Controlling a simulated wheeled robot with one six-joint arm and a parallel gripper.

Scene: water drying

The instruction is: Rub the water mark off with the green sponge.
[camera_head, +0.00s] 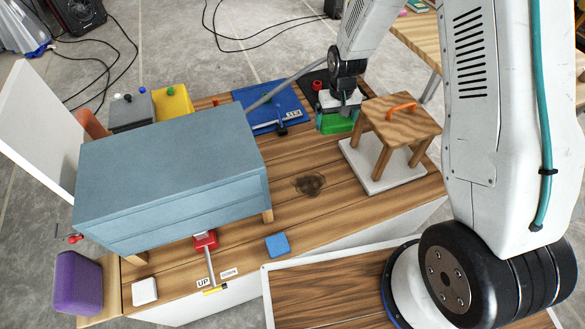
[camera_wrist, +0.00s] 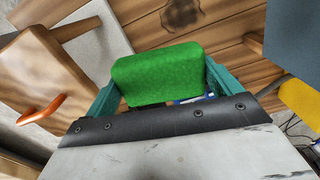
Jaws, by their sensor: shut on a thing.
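The water mark (camera_head: 310,184) is a dark round stain on the wooden tabletop, between the blue-grey cabinet and the small stool. It also shows at the top of the wrist view (camera_wrist: 182,12). My gripper (camera_head: 337,120) is at the far side of the table, behind and slightly right of the mark. In the wrist view, its teal fingers (camera_wrist: 160,84) are shut on the green sponge (camera_wrist: 160,72). The sponge is apart from the mark. Its underside is hidden, and I cannot tell whether it touches the table.
A wooden stool (camera_head: 399,112) with an orange handle stands on a white slab (camera_head: 362,176), close right of my gripper. The blue-grey cabinet (camera_head: 170,175) fills the left. A blue board (camera_head: 272,106) lies behind. A blue block (camera_head: 277,245) sits near the front. Tabletop around the mark is clear.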

